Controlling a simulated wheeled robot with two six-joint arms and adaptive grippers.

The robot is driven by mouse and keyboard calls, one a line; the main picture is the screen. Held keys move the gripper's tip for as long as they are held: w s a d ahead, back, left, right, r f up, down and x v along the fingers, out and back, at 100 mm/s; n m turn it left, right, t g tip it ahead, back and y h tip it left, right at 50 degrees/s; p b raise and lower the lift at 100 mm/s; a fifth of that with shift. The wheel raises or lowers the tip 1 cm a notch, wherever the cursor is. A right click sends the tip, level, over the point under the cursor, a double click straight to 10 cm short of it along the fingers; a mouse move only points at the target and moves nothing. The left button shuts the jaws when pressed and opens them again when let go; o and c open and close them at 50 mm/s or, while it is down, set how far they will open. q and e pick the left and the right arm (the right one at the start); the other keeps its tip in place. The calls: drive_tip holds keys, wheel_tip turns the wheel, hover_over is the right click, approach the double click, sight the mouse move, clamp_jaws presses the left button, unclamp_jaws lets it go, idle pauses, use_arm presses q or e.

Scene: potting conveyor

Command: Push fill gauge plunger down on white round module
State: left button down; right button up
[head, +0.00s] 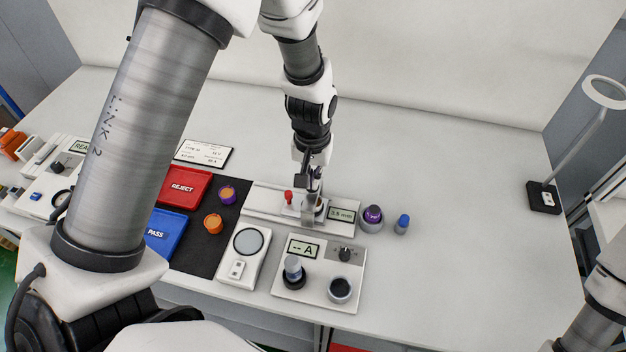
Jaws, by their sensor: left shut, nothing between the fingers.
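The fill gauge (268,208) is a long pale block with a small red knob (289,196), a metal upright (308,212) and a small display (342,215) that seems to read 3.5 mm. My left gripper (315,186) reaches down from the back and is shut, with its fingertips at the upper part of the gauge. The plunger and any white round module under it are hidden by the fingers and the upright, so I cannot tell whether they touch. Only a part of my right arm shows at the lower right edge; its gripper is out of view.
A black mat (203,252) holds a red REJECT tray (184,203), a blue PASS tray (165,250) and purple and orange round parts. A dial box (317,290) stands in front. A purple-topped pot (372,219) and a blue-capped item (402,225) stand right.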

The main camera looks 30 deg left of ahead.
wheel_tip(320, 180, up, 7)
drive_tip(key=p, duration=0.6)
drive_tip(key=shift+r+p, duration=0.15)
drive_tip(key=shift+p, duration=0.2)
